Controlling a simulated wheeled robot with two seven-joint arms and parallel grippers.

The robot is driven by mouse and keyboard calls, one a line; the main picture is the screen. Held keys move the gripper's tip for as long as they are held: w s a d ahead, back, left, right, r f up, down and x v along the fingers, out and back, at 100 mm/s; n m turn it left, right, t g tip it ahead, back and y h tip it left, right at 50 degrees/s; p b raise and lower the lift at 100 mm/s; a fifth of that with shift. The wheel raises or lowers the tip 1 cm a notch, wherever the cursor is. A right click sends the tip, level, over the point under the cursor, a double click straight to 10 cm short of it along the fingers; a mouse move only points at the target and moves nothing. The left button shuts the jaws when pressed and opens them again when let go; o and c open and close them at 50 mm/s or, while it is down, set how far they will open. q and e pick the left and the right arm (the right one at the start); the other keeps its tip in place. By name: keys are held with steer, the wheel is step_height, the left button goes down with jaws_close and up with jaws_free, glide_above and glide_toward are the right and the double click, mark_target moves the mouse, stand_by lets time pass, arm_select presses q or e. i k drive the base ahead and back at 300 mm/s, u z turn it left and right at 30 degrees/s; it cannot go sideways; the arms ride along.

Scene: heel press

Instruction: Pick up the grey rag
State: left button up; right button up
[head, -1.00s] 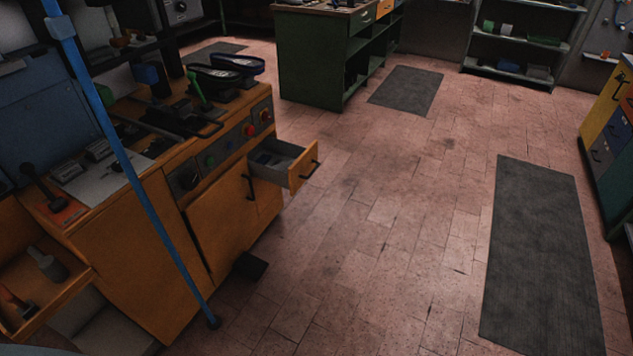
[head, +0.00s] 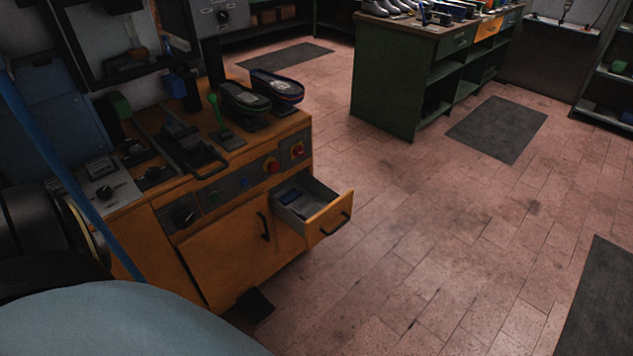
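I cannot make out a grey rag for certain in the head view. An open drawer (head: 322,221) juts from the orange press cabinet (head: 222,262). A grey-blue item (head: 291,199) lies inside the drawer, too small and dark to tell what it is. Neither of my grippers is in view. Part of my own arm or body fills the lower left corner and hides what lies behind it.
Two dark shoe-like forms (head: 245,100) and a green lever (head: 221,118) are on the cabinet top. A blue pole (head: 68,175) stands at the left. A green workbench (head: 392,88) stands behind. Grey mats (head: 497,129) lie on the otherwise open tiled floor.

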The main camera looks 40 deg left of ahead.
mark_target(311, 211)
steer(key=u, duration=0.9)
steer(key=i, duration=0.95)
steer(key=u, duration=1.1)
